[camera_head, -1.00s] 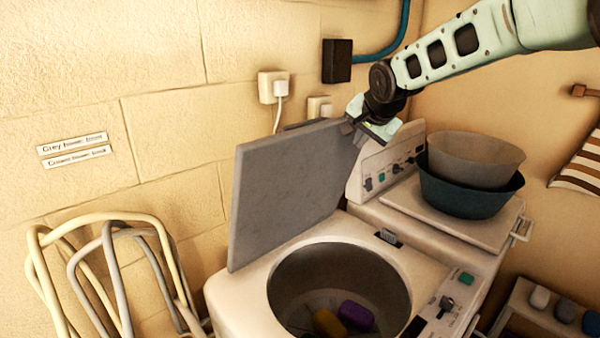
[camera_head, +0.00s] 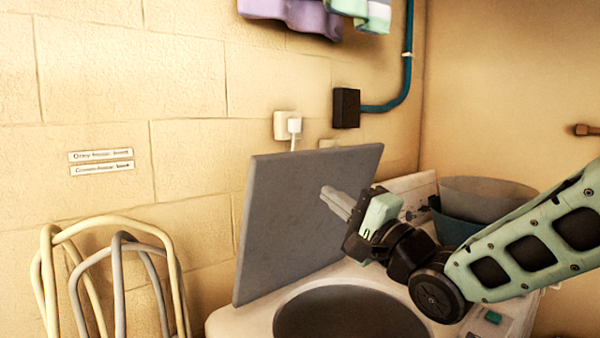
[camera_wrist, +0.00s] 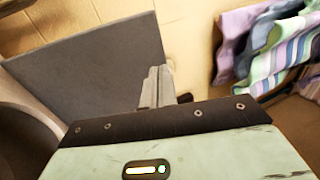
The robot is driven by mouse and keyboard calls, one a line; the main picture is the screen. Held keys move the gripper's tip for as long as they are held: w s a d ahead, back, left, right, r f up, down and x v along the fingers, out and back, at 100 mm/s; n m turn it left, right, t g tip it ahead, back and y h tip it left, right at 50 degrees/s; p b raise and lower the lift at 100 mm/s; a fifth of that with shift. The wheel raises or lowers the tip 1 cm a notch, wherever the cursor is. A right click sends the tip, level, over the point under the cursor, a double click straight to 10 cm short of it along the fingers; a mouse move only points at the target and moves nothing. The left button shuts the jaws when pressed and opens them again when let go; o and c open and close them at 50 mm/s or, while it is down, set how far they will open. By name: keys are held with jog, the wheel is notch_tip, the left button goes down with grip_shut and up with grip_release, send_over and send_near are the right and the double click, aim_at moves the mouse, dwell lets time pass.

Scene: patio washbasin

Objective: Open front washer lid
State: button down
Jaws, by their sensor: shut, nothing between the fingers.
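The grey washer lid (camera_head: 285,215) stands raised, tilted back toward the wall behind the machine. It also fills much of the wrist view (camera_wrist: 85,75). The white washer (camera_head: 255,318) has its round tub opening (camera_head: 350,315) uncovered in front of the lid. My gripper (camera_head: 328,196) is in front of the lid's inner face, toward its right side, with the fingers together and nothing between them. In the wrist view the closed fingertips (camera_wrist: 157,78) overlap the lid's right part. I cannot tell whether they touch it.
Two stacked basins (camera_head: 480,195) stand at the right behind my arm. Hose racks (camera_head: 115,250) stand left of the washer. A wall socket with a plug (camera_head: 287,125) and a dark box (camera_head: 346,108) are on the wall. Striped cloths (camera_wrist: 270,45) hang at the right in the wrist view.

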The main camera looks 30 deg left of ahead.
jog(key=p, duration=0.7)
send_near(280, 158)
jog(key=x, duration=0.5)
jog(key=shift+a+r, duration=0.15)
jog(key=shift+r, duration=0.1)
jog(key=shift+w+a+p, duration=0.3)
jog(key=shift+a+p, duration=0.2)
jog(key=shift+a, duration=0.15)
jog(key=shift+a+r, duration=0.1)
